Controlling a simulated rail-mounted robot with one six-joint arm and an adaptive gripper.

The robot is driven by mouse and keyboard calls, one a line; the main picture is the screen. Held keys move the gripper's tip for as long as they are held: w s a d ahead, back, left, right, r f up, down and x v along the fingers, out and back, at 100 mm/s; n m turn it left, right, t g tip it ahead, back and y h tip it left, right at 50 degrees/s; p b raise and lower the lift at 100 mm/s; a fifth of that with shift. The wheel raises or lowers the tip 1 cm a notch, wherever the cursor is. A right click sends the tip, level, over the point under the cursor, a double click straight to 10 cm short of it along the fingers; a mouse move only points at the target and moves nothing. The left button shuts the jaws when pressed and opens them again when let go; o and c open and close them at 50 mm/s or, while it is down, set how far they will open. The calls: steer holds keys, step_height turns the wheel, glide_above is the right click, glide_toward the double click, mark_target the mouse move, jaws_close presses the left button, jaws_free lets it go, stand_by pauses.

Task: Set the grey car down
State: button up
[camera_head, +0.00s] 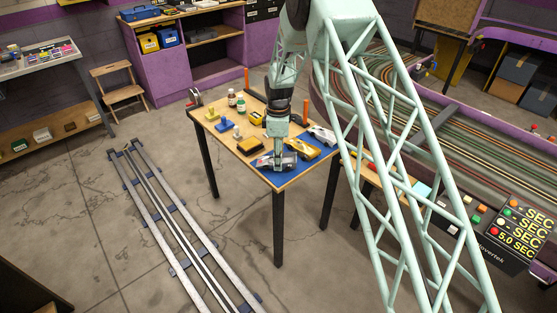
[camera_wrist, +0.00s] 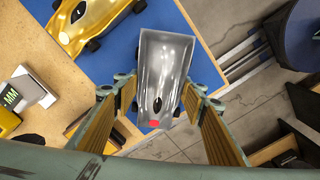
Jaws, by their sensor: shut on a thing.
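The grey car (camera_wrist: 166,68) sits between the two fingers of my gripper (camera_wrist: 158,92) in the wrist view. It has a red spot and a small dark opening at its near end. My gripper is shut on its sides. In the head view the grey car (camera_head: 265,162) is at the front of the blue mat (camera_head: 292,172), with my gripper (camera_head: 277,160) over it and hiding part of it. I cannot tell whether the car touches the mat or hangs just above it.
A yellow car (camera_head: 303,149) and a white car (camera_head: 323,134) stand on the mat to the right. Bottles, a yellow box and small tools crowd the wooden table's (camera_head: 236,148) left and back. The table's front edge is close to the grey car. A slot track (camera_head: 395,85) lies beyond.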

steer(key=shift+f, duration=0.15)
steer(key=o, duration=0.9)
step_height(320, 180, up, 12)
steer(key=shift+r+p, duration=0.15)
steer(key=shift+p, duration=0.7)
stand_by(0.5)
